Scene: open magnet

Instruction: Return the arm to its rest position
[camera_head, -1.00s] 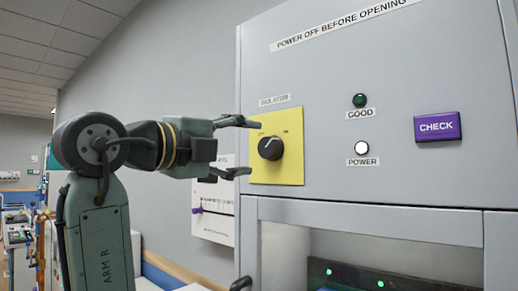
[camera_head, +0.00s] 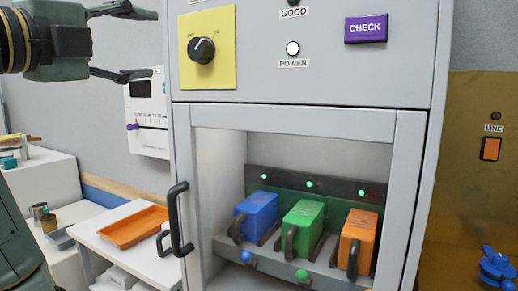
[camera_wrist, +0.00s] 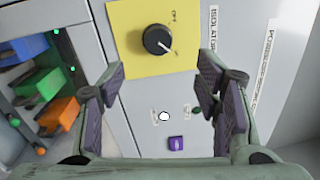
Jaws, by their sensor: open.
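My gripper (camera_head: 150,43) is at the upper left of the head view, open and empty, its two fingers apart and pointing right. It is left of the yellow plate (camera_head: 226,75) with the black rotary knob (camera_head: 203,50), not touching it. Most of my arm is cut off at the left of the head view.
The grey cabinet (camera_head: 300,85) stands close ahead, with a black door handle (camera_head: 179,220). Inside are blue (camera_head: 255,214), green (camera_head: 303,222) and orange (camera_head: 357,240) blocks. An orange tray (camera_head: 133,227) lies on a white table at left. A brown panel (camera_head: 470,180) stands at right.

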